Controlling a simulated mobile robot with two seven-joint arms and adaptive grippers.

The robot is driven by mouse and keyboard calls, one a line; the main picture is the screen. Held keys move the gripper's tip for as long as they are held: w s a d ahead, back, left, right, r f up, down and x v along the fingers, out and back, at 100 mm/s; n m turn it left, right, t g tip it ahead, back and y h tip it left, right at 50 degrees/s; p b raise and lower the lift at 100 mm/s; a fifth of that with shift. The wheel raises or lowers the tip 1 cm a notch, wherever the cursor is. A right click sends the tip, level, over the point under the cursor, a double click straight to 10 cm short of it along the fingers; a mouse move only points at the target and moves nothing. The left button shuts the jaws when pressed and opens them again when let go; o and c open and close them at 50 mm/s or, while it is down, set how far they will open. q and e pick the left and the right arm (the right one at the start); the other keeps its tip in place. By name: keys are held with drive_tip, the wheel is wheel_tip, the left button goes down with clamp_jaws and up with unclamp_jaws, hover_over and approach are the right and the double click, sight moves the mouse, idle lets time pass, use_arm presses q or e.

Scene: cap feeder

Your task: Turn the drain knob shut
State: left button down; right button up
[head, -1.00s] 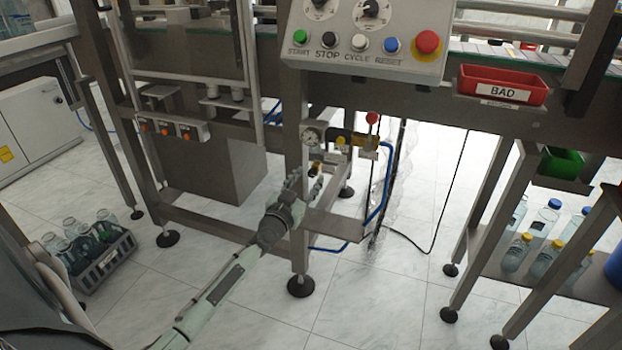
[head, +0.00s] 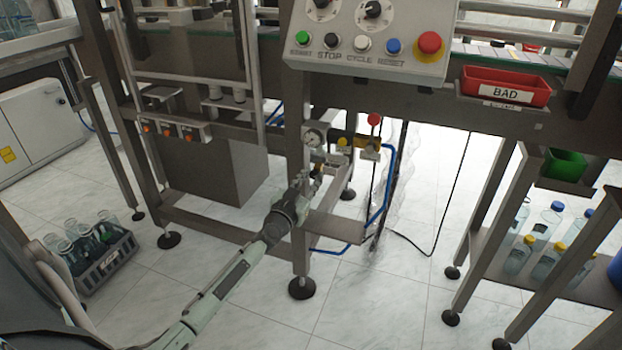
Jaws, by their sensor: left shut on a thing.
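My left gripper (head: 315,176) reaches up in the head view to the small valve fittings under the machine frame, below and right of the pressure gauge (head: 313,137). Its fingers are shut on a small part there, which I take to be the drain knob. The fingers hide most of the knob, so its turn angle cannot be told. The air unit's brass and yellow fittings (head: 345,143) sit just above and right of the gripper. My right gripper is not in view.
A steel leg (head: 300,255) and a crossbar (head: 336,227) stand close to my left wrist. A blue hose (head: 387,185) runs down at the right. A red knob (head: 374,119) sits above the fittings. A crate of bottles (head: 105,262) is on the floor at left.

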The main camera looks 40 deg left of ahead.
use_arm(q)
drive_tip(key=shift+n, duration=0.7)
drive_tip(key=n, duration=0.3)
drive_tip(key=shift+f+b, duration=0.1)
drive_tip(key=shift+b, duration=0.3)
drive_tip(key=n, duration=0.5)
drive_tip(key=shift+b, duration=0.35)
drive_tip(key=shift+n, duration=1)
drive_tip(key=n, duration=0.4)
drive_tip(key=shift+y+b, duration=0.4)
drive_tip(key=shift+n, duration=1.4)
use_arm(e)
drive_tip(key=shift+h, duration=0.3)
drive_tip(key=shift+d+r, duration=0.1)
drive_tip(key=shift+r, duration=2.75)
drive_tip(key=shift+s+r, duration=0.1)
